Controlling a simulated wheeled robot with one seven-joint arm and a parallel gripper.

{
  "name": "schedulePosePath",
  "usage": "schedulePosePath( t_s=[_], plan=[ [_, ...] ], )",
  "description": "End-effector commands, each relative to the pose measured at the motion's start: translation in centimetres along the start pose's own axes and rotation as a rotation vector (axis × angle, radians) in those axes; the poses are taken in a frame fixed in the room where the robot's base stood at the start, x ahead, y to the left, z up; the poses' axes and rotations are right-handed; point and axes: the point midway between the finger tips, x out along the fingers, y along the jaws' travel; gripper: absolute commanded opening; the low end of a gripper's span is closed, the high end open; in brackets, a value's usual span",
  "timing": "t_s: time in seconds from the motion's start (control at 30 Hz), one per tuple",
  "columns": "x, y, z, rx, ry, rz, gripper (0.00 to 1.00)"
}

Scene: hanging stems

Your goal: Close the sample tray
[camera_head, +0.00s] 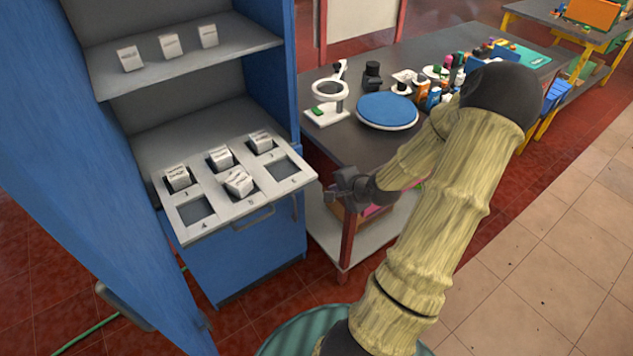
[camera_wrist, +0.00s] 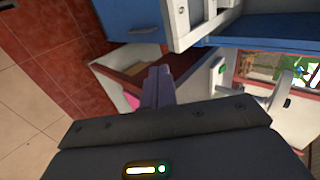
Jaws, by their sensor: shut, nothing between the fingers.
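The sample tray (camera_head: 222,207) is a grey panel pulled out from the blue cabinet (camera_head: 247,272). It has numbered square slots and a handle (camera_head: 253,219) on its front edge. White labelled boxes sit in its back slots (camera_head: 177,179), and one box (camera_head: 239,183) sits tilted at a front slot. Two front slots look empty. My gripper (camera_head: 331,193) is shut and empty, to the right of the tray and apart from it.
Three white boxes (camera_head: 169,46) stand on the cabinet's upper shelf. A dark workbench (camera_head: 345,149) with a blue round plate (camera_head: 387,110), a magnifier stand (camera_head: 330,95) and bottles is at right. The open blue door (camera_head: 95,170) is at left.

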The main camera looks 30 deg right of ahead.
Motion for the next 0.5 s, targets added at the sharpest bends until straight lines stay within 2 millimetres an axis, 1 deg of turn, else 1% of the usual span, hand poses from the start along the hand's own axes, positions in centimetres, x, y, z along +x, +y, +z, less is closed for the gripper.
schedulePosePath(
  t_s=[0.03,0.27,0.43,0.47,0.5],
  plan=[
    [0.9,0.0,0.1,-0.001,-0.003,-0.001,0.0],
    [4.5,0.0,0.1,-0.003,-0.004,0.0,0.0],
    [7.4,0.0,0.1,-0.002,-0.003,0.0,0.0],
    [7.8,-0.3,0.1,-0.003,-0.003,0.0,0.0],
    [8.1,-1.1,0.1,-0.005,-0.001,-0.002,0.0]
  ],
)
